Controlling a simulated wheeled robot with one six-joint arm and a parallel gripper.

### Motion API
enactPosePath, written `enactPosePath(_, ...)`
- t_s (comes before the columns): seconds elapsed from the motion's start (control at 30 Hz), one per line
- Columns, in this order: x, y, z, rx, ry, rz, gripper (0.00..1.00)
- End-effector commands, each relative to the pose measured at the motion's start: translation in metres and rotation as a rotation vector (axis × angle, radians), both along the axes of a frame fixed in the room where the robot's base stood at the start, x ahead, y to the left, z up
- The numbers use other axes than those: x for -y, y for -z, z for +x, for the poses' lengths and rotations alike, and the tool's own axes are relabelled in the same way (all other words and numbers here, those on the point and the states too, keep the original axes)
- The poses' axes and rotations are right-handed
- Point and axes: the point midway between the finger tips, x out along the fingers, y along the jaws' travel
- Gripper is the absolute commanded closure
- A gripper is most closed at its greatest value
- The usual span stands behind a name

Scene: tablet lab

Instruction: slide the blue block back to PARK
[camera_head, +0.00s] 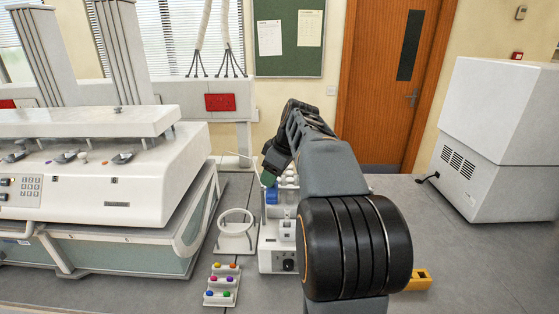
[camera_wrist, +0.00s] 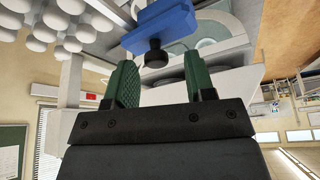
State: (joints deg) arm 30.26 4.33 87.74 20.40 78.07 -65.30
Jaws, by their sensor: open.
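The blue block (camera_wrist: 165,26) shows at the top of the wrist view, with a dark round knob on its near face. In the head view the blue block (camera_head: 271,195) sits on a small white device (camera_head: 279,258), just below my gripper. My gripper (camera_wrist: 160,75) has two green padded fingers, spread apart with nothing held. The knob lies between and just beyond the fingertips; I cannot tell whether they touch it. In the head view my gripper (camera_head: 268,178) is partly hidden by my arm. No PARK mark is readable.
White rounded knobs (camera_wrist: 58,28) crowd the upper left of the wrist view, close to my left finger. A white ring stand (camera_head: 235,232) and a tray of coloured pieces (camera_head: 221,285) stand left of the device. A large white machine (camera_head: 100,170) fills the left.

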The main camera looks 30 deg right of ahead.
Motion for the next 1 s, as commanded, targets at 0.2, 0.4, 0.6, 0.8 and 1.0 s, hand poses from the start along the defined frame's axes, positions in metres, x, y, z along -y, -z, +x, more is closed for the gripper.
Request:
enactPosePath(0.2,0.009,-0.035,-0.012,0.004,0.003,-0.003,0.5)
enactPosePath(0.4,0.017,-0.074,-0.026,0.005,0.003,-0.003,0.5)
enactPosePath(0.6,0.024,-0.103,-0.037,0.003,0.002,-0.002,0.5)
enactPosePath(0.8,0.027,-0.119,-0.042,0.003,0.002,-0.001,0.5)
enactPosePath(1.0,0.028,-0.123,-0.044,0.001,0.0,0.0,0.5)
